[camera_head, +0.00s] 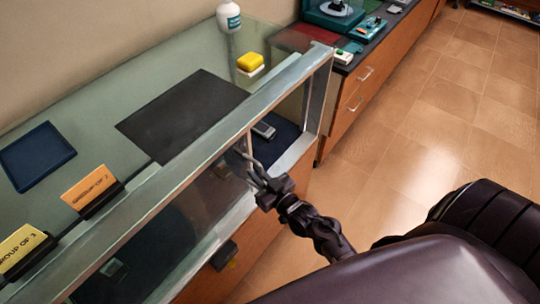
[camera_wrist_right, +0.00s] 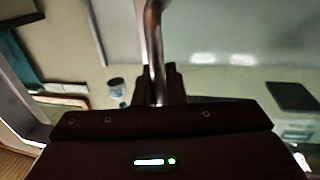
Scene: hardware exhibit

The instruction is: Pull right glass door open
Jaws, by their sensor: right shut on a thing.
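The glass display case (camera_head: 215,145) with a metal frame runs diagonally through the head view. My right gripper (camera_head: 262,180) is at the case's front, near its right end. It is shut on a thin metal door handle (camera_head: 249,152). In the right wrist view, the handle (camera_wrist_right: 155,45) rises as a bent metal bar from between the dark fingers (camera_wrist_right: 158,86). The glass of the door is hard to make out, and I cannot tell how far it stands open. My left gripper is not in view.
On the case top are a white bottle (camera_head: 229,16), a yellow block (camera_head: 250,61), a black mat (camera_head: 185,113), a blue tray (camera_head: 36,156) and sign cards. A phone (camera_head: 264,130) lies inside. Wooden drawers (camera_head: 362,90) stand beyond. The tiled floor (camera_head: 430,120) at right is clear.

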